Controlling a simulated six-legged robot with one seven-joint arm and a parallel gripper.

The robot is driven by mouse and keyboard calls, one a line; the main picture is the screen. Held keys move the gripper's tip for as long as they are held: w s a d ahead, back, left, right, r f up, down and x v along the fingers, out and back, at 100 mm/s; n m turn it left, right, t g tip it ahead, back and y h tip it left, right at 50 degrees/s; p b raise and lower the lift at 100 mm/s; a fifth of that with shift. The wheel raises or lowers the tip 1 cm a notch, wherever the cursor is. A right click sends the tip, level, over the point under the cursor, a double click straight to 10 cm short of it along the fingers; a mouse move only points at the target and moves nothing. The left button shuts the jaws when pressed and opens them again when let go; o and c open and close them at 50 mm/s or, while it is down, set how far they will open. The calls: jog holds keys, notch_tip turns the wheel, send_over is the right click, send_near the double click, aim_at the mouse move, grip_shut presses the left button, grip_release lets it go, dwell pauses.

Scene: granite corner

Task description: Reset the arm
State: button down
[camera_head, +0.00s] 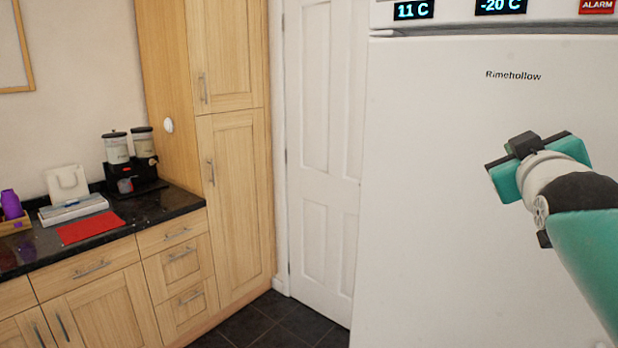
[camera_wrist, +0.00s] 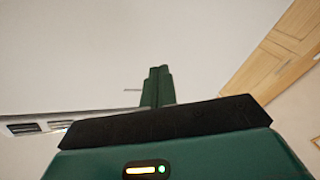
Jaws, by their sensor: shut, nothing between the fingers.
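My green arm comes in from the right edge of the head view, raised in front of the white fridge (camera_head: 450,200). My gripper (camera_wrist: 158,72) shows in the wrist view with its green fingers together and nothing between them. In the head view the wrist end (camera_head: 515,165) is in front of the fridge door, and the fingertips are hard to make out there. I cannot tell the exact gap between the gripper and the fridge.
A black counter (camera_head: 150,215) at left bears a black machine with two jars (camera_head: 130,170), a red mat (camera_head: 92,228), a purple cup (camera_head: 11,204) and a white board (camera_head: 67,186). A tall wooden cupboard (camera_head: 235,180) and a white door (camera_head: 325,150) stand between counter and fridge.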

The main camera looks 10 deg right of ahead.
jog(key=s+a+f+g+y, duration=0.1)
jog(key=a+f+g+y, duration=0.2)
jog(key=a+f, duration=0.55)
jog(key=s+a+f+g+y, duration=0.1)
jog(key=a+f+g+y, duration=0.15)
jog(key=a+f, duration=0.6)
jog(key=s+a+f+g+y, duration=0.1)
jog(key=s+a+f, duration=0.1)
jog(key=f, duration=0.3)
jog(key=s+a+f+g, duration=0.2)
jog(key=s+f, duration=0.1)
jog(key=f, duration=0.1)
jog(key=s+a+f+m+g+y, duration=0.1)
jog(key=s+a+f, duration=0.1)
jog(key=f, duration=0.3)
jog(key=shift+s+a+f+g+y, duration=0.15)
jog(key=shift+s+f+g+y, duration=0.2)
jog(key=shift+s, duration=0.3)
